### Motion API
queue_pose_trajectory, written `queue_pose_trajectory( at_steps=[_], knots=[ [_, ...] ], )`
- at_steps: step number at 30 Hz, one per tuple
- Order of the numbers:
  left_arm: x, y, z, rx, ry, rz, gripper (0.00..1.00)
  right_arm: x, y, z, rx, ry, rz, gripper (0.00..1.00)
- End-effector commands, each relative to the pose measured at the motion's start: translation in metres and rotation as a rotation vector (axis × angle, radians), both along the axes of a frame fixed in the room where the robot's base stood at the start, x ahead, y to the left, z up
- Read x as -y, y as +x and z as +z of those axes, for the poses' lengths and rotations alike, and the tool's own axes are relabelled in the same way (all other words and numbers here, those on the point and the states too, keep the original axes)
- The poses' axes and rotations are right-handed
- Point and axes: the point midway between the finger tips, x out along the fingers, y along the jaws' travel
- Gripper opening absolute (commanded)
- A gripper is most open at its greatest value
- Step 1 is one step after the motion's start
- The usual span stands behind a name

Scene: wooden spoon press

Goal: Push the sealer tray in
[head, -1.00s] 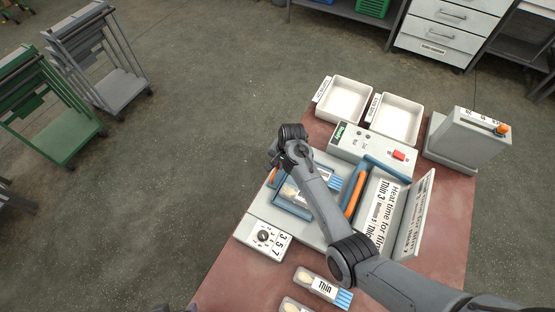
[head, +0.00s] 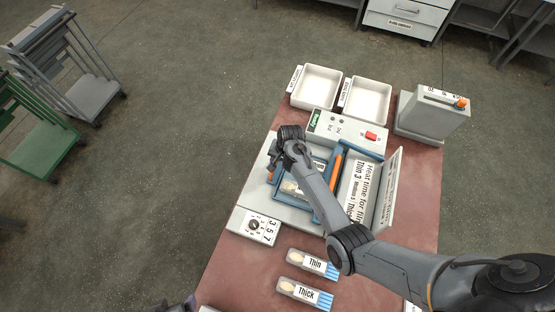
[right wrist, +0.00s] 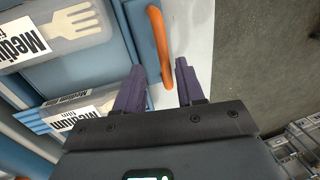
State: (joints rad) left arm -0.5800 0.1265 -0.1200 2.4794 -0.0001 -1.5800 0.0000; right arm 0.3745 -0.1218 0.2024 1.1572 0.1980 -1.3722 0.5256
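The sealer tray (head: 283,199) is a blue frame low in the grey sealer (head: 309,218), carrying packs labelled Medium; the right wrist view shows the packs (right wrist: 75,30) on the left. My right gripper (head: 273,163) is at the tray's left, outer side, partly hidden by my wrist. In the right wrist view, my right gripper (right wrist: 160,68) is open, with its purple fingers on either side of the tray's orange handle (right wrist: 157,40). Gaps show between handle and fingers. A second orange bar (head: 335,170) is on the sealer over the tray's inner side. Only an unclear dark bit, perhaps my left gripper, shows at the bottom edge.
A dial box (head: 255,226) is at the sealer's front corner. Thin (head: 313,264) and Thick (head: 305,293) packs lie in front. Two white bins (head: 316,87) and a control box with a red button (head: 371,135) are behind. A sign (head: 362,190) stands right.

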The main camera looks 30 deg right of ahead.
Motion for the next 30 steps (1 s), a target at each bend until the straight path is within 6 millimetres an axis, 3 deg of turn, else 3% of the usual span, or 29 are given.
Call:
queue_pose_trajectory(
  at_steps=[11,30],
  knots=[
    [0.000,0.000,0.001,0.000,0.000,0.001,0.86,0.000,0.000,0.005,0.002,0.000,0.001,0.38],
    [0.003,0.000,0.008,0.000,-0.012,0.008,0.86,0.012,-0.014,0.096,0.003,0.000,0.000,0.38]
  ],
)
